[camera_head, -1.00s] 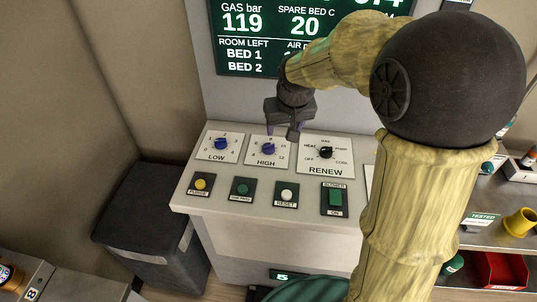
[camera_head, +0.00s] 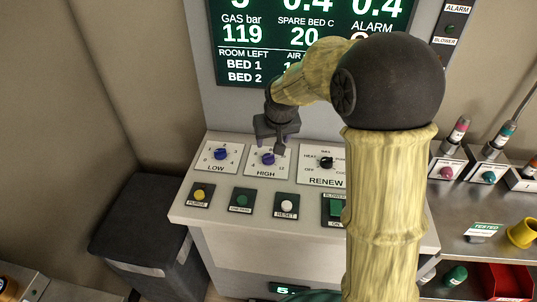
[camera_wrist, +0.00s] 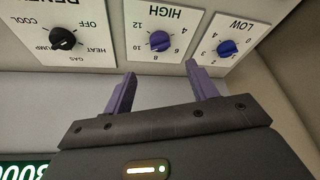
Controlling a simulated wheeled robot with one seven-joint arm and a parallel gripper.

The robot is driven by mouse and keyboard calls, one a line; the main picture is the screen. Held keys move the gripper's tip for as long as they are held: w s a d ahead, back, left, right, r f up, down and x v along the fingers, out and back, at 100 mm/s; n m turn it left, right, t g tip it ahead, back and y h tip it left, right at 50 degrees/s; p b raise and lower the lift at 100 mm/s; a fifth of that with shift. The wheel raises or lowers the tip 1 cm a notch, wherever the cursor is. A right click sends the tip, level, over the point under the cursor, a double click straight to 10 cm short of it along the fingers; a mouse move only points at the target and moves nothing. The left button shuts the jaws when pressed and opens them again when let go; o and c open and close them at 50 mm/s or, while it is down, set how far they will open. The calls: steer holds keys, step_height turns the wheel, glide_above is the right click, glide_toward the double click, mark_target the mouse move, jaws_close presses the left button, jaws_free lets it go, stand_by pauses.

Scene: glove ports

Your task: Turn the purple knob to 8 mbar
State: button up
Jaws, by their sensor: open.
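The purple knob (camera_head: 267,159) sits at the centre of the HIGH dial (camera_head: 266,173) on the sloping console. It also shows upside down in the wrist view (camera_wrist: 160,41), with marks from 4 to 12 around it; its exact pointer reading is too small to tell. My gripper (camera_head: 275,149) is over the HIGH dial, close to the knob in the head view. In the wrist view my gripper (camera_wrist: 161,72) is open and empty, its purple fingers on either side of the knob's line. The knob appears beyond the fingertips, not clasped.
The LOW dial's blue knob (camera_head: 221,154) is to the left, and the RENEW dial's black knob (camera_head: 326,162) to the right. Below are PURGE (camera_head: 200,195), a green button (camera_head: 241,199) and RESET (camera_head: 287,205). A display (camera_head: 240,60) stands behind.

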mark_target(270, 155)
steer(key=p+x, duration=0.1)
steer(key=x, duration=1)
steer(key=shift+w+f, duration=0.1)
steer(key=shift+f, duration=0.15)
steer(key=c, duration=1)
steer(key=shift+n, duration=0.4)
steer(key=n+p, duration=0.1)
steer(key=n+y+p, duration=0.1)
steer(key=n, duration=0.1)
steer(key=n+g+y+p, duration=0.1)
steer(key=n, duration=0.1)
steer(key=shift+w+d+r+p, duration=0.1)
steer(key=shift+d+r+p, duration=0.1)
steer(key=shift+d+p, duration=0.15)
steer(key=n+p, duration=0.2)
steer(key=shift+w+n+g+y, duration=0.1)
steer(key=shift+n+g+y, duration=0.3)
steer(key=shift+w+f+n+g+p, duration=0.15)
steer(key=shift+n+g+p, duration=0.55)
steer(key=shift+n, duration=0.9)
